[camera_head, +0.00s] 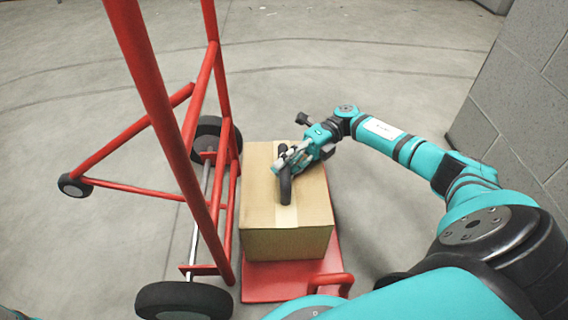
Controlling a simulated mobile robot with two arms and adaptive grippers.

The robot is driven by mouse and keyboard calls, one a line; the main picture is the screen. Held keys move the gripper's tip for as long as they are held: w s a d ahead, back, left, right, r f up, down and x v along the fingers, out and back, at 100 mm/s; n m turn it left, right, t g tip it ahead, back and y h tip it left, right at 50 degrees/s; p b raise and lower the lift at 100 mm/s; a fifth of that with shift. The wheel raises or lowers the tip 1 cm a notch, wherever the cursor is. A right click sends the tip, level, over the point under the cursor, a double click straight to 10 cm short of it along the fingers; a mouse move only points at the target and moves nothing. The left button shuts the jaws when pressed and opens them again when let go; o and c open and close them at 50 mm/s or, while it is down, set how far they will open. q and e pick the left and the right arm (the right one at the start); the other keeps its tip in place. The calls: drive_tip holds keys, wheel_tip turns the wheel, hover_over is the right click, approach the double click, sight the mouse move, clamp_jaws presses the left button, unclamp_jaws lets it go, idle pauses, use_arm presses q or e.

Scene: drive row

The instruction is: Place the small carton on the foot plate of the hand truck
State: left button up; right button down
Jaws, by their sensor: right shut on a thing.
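The small carton (262,214) is a brown box with a paler tape strip and a black handle (285,184) on its top. It is over the red foot plate (271,289) of the hand truck (160,110), beside the upright red frame. Plate shows at its front and right side. I cannot tell whether the carton's underside touches the plate. My right gripper (287,160) is shut on the carton's handle, reaching in from the right. My left gripper is not in view.
Black wheels (184,300) of the hand truck stand on the grey concrete floor (300,60). A grey block wall (525,95) rises at the right. The floor behind the carton is clear.

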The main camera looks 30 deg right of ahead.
drive_tip(key=shift+f, duration=0.25)
idle(0.5)
drive_tip(key=c, duration=1.1)
unclamp_jaws()
drive_tip(key=shift+f, duration=0.25)
drive_tip(key=d, duration=0.5)
drive_tip(key=w+d+r, duration=0.1)
drive_tip(key=d, duration=0.1)
drive_tip(key=shift+d, duration=0.25)
